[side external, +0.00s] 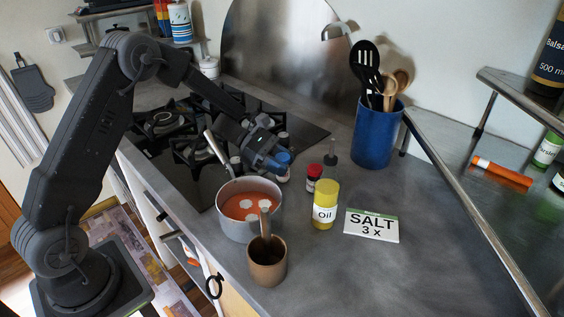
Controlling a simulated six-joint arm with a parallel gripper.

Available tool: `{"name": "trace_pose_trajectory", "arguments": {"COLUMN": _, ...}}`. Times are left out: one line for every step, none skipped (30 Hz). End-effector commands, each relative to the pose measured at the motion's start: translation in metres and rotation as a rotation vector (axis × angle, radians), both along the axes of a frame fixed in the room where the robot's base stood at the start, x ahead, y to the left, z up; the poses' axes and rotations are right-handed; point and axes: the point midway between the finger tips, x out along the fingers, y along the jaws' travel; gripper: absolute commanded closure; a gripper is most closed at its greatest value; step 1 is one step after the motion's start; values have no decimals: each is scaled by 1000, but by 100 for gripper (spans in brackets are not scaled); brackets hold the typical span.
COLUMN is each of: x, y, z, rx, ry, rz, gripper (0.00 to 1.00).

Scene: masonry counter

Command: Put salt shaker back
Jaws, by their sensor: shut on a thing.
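My gripper (272,160) is above the counter, just behind the pot of red soup (240,229). A white card reading "SALT 3 x" (372,225) lies to the right on the counter.
A yellow oil bottle (325,204) and a red-capped jar (314,177) stand right of the pot. A brown mug (267,268) stands in front. A blue utensil holder (376,135) stands behind. Counter right of the card is clear.

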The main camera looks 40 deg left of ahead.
Motion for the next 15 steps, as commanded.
{"name": "trace_pose_trajectory", "arguments": {"x": 0, "y": 0, "z": -2, "rx": 0, "ry": 1, "rz": 0, "gripper": 84}}
{"name": "trace_pose_trajectory", "arguments": {"x": 0, "y": 0, "z": -3, "rx": 0, "ry": 1, "rz": 0, "gripper": 84}}
{"name": "trace_pose_trajectory", "arguments": {"x": 0, "y": 0, "z": -3, "rx": 0, "ry": 0, "rz": 0, "gripper": 60}}
{"name": "trace_pose_trajectory", "arguments": {"x": 0, "y": 0, "z": -3, "rx": 0, "ry": 0, "rz": 0, "gripper": 57}}
{"name": "trace_pose_trajectory", "arguments": {"x": 0, "y": 0, "z": -3, "rx": 0, "ry": 0, "rz": 0, "gripper": 54}}
{"name": "trace_pose_trajectory", "arguments": {"x": 0, "y": 0, "z": -3, "rx": 0, "ry": 0, "rz": 0, "gripper": 50}}
{"name": "trace_pose_trajectory", "arguments": {"x": 0, "y": 0, "z": -3, "rx": 0, "ry": 0, "rz": 0, "gripper": 48}}
{"name": "trace_pose_trajectory", "arguments": {"x": 0, "y": 0, "z": -3, "rx": 0, "ry": 0, "rz": 0, "gripper": 45}}
{"name": "trace_pose_trajectory", "arguments": {"x": 0, "y": 0, "z": -3, "rx": 0, "ry": 0, "rz": 0, "gripper": 41}}
{"name": "trace_pose_trajectory", "arguments": {"x": 0, "y": 0, "z": -3, "rx": 0, "ry": 0, "rz": 0, "gripper": 38}}
{"name": "trace_pose_trajectory", "arguments": {"x": 0, "y": 0, "z": -3, "rx": 0, "ry": 0, "rz": 0, "gripper": 35}}
{"name": "trace_pose_trajectory", "arguments": {"x": 0, "y": 0, "z": -3, "rx": 0, "ry": 0, "rz": 0, "gripper": 35}}
{"name": "trace_pose_trajectory", "arguments": {"x": 0, "y": 0, "z": -3, "rx": 0, "ry": 0, "rz": 0, "gripper": 35}}
{"name": "trace_pose_trajectory", "arguments": {"x": 0, "y": 0, "z": -3, "rx": 0, "ry": 0, "rz": 0, "gripper": 35}}
{"name": "trace_pose_trajectory", "arguments": {"x": 0, "y": 0, "z": -3, "rx": 0, "ry": 0, "rz": 0, "gripper": 35}}
